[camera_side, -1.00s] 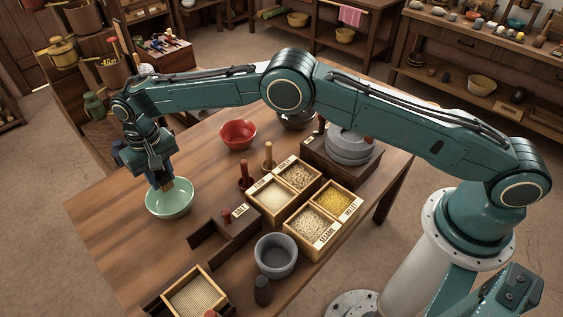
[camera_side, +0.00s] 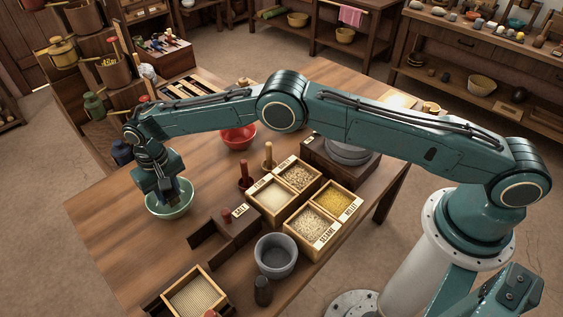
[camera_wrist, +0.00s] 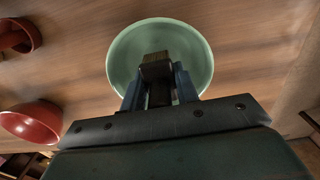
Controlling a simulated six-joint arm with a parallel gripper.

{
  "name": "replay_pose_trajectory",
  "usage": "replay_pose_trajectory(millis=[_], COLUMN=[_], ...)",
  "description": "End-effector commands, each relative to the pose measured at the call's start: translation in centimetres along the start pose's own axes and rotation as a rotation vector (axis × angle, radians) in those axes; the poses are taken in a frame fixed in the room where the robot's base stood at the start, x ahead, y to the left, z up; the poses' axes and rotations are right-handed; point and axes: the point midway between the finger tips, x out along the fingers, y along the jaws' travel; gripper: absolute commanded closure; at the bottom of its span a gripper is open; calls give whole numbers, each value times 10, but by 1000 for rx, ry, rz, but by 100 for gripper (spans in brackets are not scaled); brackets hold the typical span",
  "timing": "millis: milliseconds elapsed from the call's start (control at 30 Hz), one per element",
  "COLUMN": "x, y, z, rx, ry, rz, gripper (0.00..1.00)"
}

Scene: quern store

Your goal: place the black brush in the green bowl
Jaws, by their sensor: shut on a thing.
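The green bowl (camera_side: 163,210) stands on the table at its left part, under my gripper. My gripper (camera_side: 169,200) points down over the bowl, its fingertips at or inside the rim. I cannot tell whether the brush touches the bowl's bottom.
A red bowl (camera_side: 237,138) stands behind and right of the green bowl. Wooden boxes of grain (camera_side: 312,222), a dark salt box (camera_side: 236,226) and a grey bowl (camera_side: 276,256) stand to the right. The table left of the green bowl is clear.

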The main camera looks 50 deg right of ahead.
Motion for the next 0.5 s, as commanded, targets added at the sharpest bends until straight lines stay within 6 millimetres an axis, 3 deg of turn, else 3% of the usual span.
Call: replay_pose_trajectory(millis=[167, 200, 300, 500], x=[0, 0, 0, 0], y=[0, 0, 0, 0], z=[0, 0, 0, 0], rx=[0, 0, 0, 0], ry=[0, 0, 0, 0], rz=[0, 0, 0, 0], gripper=[92, 66, 46, 44])
